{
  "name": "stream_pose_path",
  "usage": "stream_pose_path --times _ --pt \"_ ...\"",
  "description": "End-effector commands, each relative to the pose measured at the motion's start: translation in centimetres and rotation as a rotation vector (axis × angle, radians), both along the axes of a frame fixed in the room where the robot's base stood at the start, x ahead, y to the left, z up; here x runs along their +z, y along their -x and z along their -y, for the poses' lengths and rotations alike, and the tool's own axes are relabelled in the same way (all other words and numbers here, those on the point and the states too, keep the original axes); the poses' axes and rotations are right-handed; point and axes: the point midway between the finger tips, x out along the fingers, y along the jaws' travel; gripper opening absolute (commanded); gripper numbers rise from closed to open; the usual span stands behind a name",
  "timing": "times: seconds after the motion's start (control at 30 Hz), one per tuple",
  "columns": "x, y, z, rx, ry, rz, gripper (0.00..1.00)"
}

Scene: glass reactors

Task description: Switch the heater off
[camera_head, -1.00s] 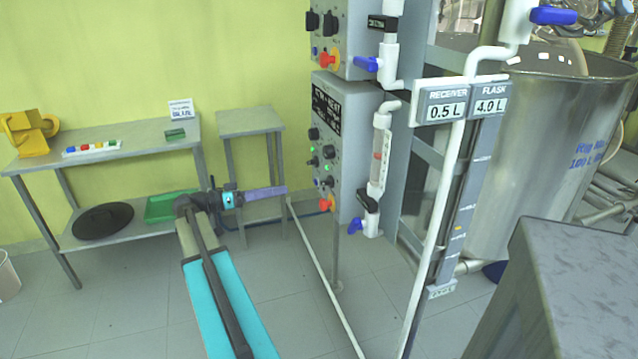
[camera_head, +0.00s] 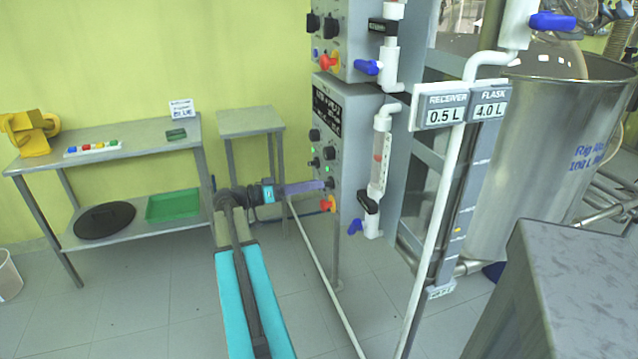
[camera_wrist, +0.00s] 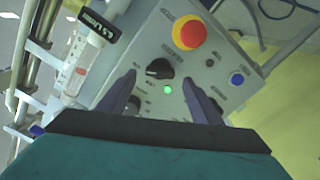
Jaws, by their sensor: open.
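The heater's grey control box (camera_head: 348,150) stands on a post right of centre in the head view. Its face carries black knobs, green lights and a red and yellow emergency button (camera_head: 327,204). In the wrist view the panel (camera_wrist: 215,80) shows a black rotary knob (camera_wrist: 160,69), a lit green lamp (camera_wrist: 168,90), the red and yellow button (camera_wrist: 189,33) and a blue button (camera_wrist: 237,79). My gripper (camera_head: 318,187) reaches the lower part of the panel. In the wrist view my gripper (camera_wrist: 162,80) is open, its fingers on either side of the knob; contact cannot be told.
A white pipe (camera_head: 440,220) runs down in front of the steel vessel (camera_head: 535,150). A bench (camera_head: 130,140) and a small table (camera_head: 248,122) stand left. A grey block (camera_head: 570,290) fills the lower right.

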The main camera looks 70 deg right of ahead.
Motion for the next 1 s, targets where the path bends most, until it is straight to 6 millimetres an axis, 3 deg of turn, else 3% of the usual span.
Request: stream_pose_path --times 0.3,0.67,0.9,1.0 --pt "0.0 2.3 1.9 0.0 -0.001 -0.001 0.59" --pt "0.0 2.5 2.0 0.0 -0.001 -0.001 0.59" --pt "0.0 2.5 2.0 0.0 -0.001 -0.001 0.19" --pt "0.0 2.5 2.0 0.0 -0.001 -0.001 0.18"
